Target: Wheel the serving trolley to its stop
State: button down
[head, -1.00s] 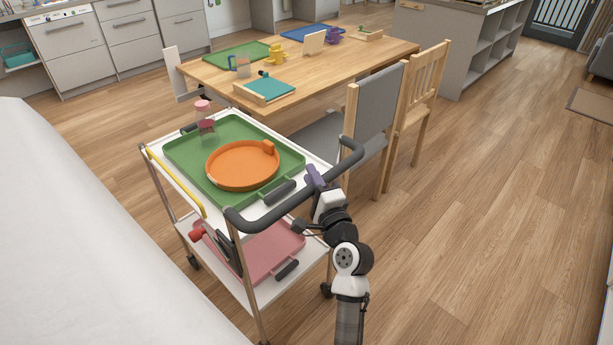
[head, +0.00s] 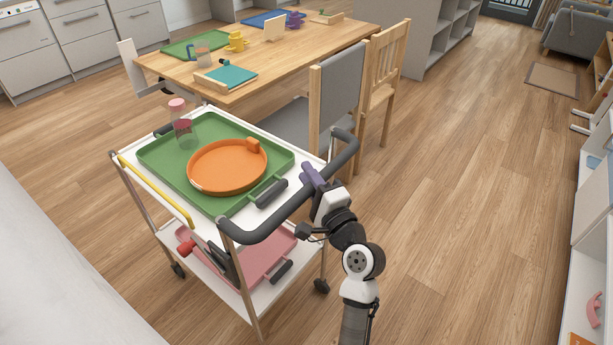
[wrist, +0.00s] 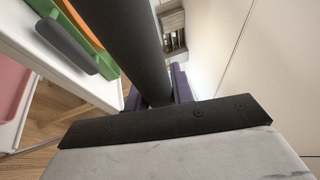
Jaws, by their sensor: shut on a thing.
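The serving trolley (head: 150,180) is white with two shelves and stands upright on its casters in the head view. Its dark push handle (head: 293,212) faces me. My gripper (head: 313,178), with purple fingers, is shut on the handle toward its right end. In the wrist view the dark handle bar (wrist: 125,45) runs down between the purple fingers (wrist: 168,88). On the top shelf a green tray (head: 160,155) carries an orange round tray (head: 227,166) and a clear bottle with a pink lid (head: 181,122). A pink tray (head: 265,252) lies on the lower shelf. The trolley's stop cannot be made out.
A wooden dining table (head: 290,65) with trays and cups stands just beyond the trolley. A grey-backed chair (head: 337,90) and a wooden chair (head: 385,80) stand right of it. Open floor (head: 460,190) lies to the right, bordered by a white shelf unit (head: 592,215). A white surface fills the lower left.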

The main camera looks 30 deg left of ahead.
jog(key=shift+d+f, duration=0.15)
jog(key=c, duration=1.2)
grip_release()
jog(key=shift+d, duration=0.15)
jog(key=b+v, duration=0.4)
jog(key=v, duration=0.9)
jog(key=shift+s+d, duration=0.25)
jog(key=shift+d, duration=0.05)
